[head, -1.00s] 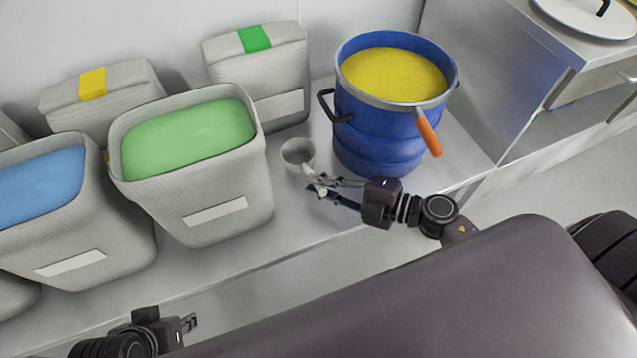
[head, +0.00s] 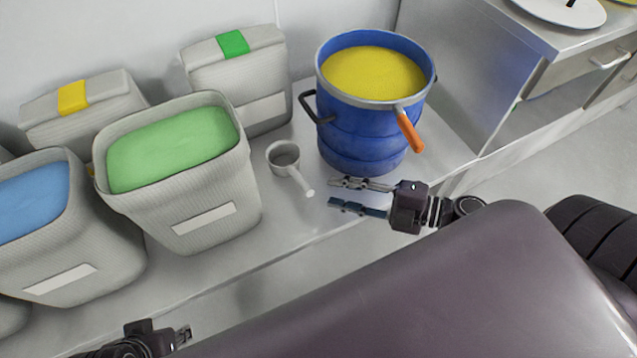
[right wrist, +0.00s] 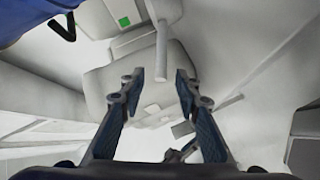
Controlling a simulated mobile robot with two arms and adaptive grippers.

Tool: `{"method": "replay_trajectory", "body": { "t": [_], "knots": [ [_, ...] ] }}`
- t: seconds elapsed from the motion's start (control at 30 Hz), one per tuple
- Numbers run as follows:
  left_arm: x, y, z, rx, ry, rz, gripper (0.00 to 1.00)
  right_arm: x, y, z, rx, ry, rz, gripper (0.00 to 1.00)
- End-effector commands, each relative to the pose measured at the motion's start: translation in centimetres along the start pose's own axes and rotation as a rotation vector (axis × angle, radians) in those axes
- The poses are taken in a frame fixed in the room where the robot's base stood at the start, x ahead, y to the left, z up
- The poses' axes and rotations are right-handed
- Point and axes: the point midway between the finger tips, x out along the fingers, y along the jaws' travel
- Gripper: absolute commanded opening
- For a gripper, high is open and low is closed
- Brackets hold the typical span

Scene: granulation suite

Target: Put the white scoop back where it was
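The white scoop (head: 287,160) lies on the metal counter between the green-filled bin and the blue bucket, its handle pointing toward the counter's front edge. In the right wrist view its handle (right wrist: 161,52) shows ahead of the fingers. My right gripper (head: 338,194) is open and empty, to the right of the handle end and apart from it. The open fingers also show in the right wrist view (right wrist: 160,88). My left gripper (head: 186,335) is low at the left, away from the scoop; its fingers are too small to tell open from shut.
A blue bucket (head: 350,142) of yellow powder with an orange handle stands right of the scoop. A bin of green powder (head: 205,188) and one of blue powder (head: 95,250) stand left.

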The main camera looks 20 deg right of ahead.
Motion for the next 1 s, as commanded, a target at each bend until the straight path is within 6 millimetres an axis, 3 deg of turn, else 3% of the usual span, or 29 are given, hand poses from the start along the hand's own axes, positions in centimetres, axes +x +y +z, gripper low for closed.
{"method": "replay_trajectory", "body": {
  "t": [0.1, 0.27, 1.0],
  "knots": [
    [-0.3, 0.0, -0.1, -0.001, 0.000, 0.000, 0.26, -2.0, 0.0, 0.0, 0.001, -0.002, -0.002, 0.30],
    [-0.4, 0.0, -0.1, -0.001, 0.000, 0.000, 0.26, -3.2, 0.0, 0.0, 0.000, 0.000, -0.001, 0.30],
    [-0.4, 0.0, 0.0, -0.002, -0.001, 0.001, 0.26, -3.4, 0.0, 0.0, -0.001, 0.000, 0.000, 0.30]
  ]
}}
